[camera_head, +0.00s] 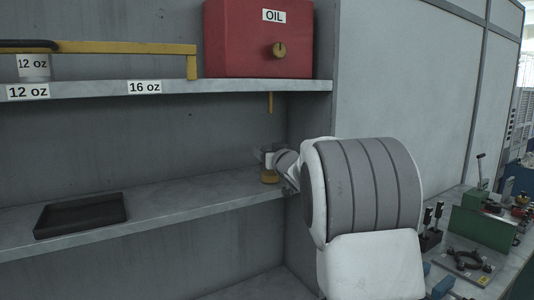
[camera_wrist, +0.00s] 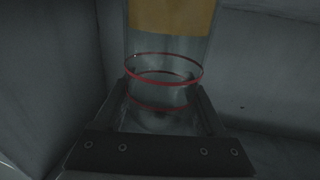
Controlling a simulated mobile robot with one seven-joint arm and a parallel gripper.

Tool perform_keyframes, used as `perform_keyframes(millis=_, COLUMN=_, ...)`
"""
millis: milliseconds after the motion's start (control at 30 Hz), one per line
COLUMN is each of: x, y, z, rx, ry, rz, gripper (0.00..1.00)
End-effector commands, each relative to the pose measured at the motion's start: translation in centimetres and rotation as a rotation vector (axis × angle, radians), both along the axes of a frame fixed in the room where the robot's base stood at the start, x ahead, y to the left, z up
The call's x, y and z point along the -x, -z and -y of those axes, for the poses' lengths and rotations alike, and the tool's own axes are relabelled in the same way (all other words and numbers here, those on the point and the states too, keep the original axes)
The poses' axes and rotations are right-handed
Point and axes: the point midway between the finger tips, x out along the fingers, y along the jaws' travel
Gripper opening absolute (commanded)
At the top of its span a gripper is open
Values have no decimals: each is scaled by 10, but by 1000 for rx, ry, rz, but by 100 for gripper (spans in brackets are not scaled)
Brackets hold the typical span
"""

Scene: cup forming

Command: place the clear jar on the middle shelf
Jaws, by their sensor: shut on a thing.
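The clear jar (camera_wrist: 160,92) is a see-through cylinder with red rings, held between the two fingers of my gripper (camera_wrist: 162,108) in the wrist view. A yellow-amber patch (camera_wrist: 172,16) shows beyond it. In the head view my gripper (camera_head: 268,155) is at the right end of the middle shelf (camera_head: 190,204), with an amber part of the jar (camera_head: 269,176) showing below it. My arm hides part of this area. The jar is at the shelf's surface or just above it; I cannot tell whether it touches.
A dark shallow tray (camera_head: 80,214) lies on the left of the middle shelf. The upper shelf (camera_head: 240,87) holds a red OIL box (camera_head: 240,40) and a yellow rail (camera_head: 120,47). A yellow spout (camera_head: 269,102) hangs above my gripper. The middle shelf's centre is clear.

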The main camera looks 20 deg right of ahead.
Motion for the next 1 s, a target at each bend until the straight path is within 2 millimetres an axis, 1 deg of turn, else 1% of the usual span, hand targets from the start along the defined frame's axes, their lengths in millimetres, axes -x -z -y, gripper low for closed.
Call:
perform_keyframes(millis=100, x=0, y=-2, z=0, rx=0, ry=0, rz=2, gripper=8)
perform_keyframes(millis=267, x=0, y=3, z=1, rx=1, ry=0, rz=2, gripper=8)
perform_keyframes(millis=300, x=0, y=2, z=1, rx=1, ry=0, rz=1, gripper=78)
perform_keyframes(millis=367, x=0, y=2, z=1, rx=1, ry=0, rz=0, gripper=89)
perform_keyframes(millis=400, x=0, y=2, z=1, rx=1, ry=0, rz=0, gripper=96)
perform_keyframes(millis=433, x=0, y=2, z=0, rx=1, ry=0, rz=0, gripper=100)
perform_keyframes(millis=667, x=0, y=1, z=0, rx=1, ry=0, rz=1, gripper=100)
perform_keyframes(millis=767, x=0, y=-3, z=0, rx=0, ry=0, rz=1, gripper=100)
perform_keyframes(millis=867, x=10, y=-1, z=1, rx=0, ry=1, rz=0, gripper=100)
perform_keyframes(millis=1000, x=33, y=-1, z=0, rx=0, ry=1, rz=2, gripper=100)
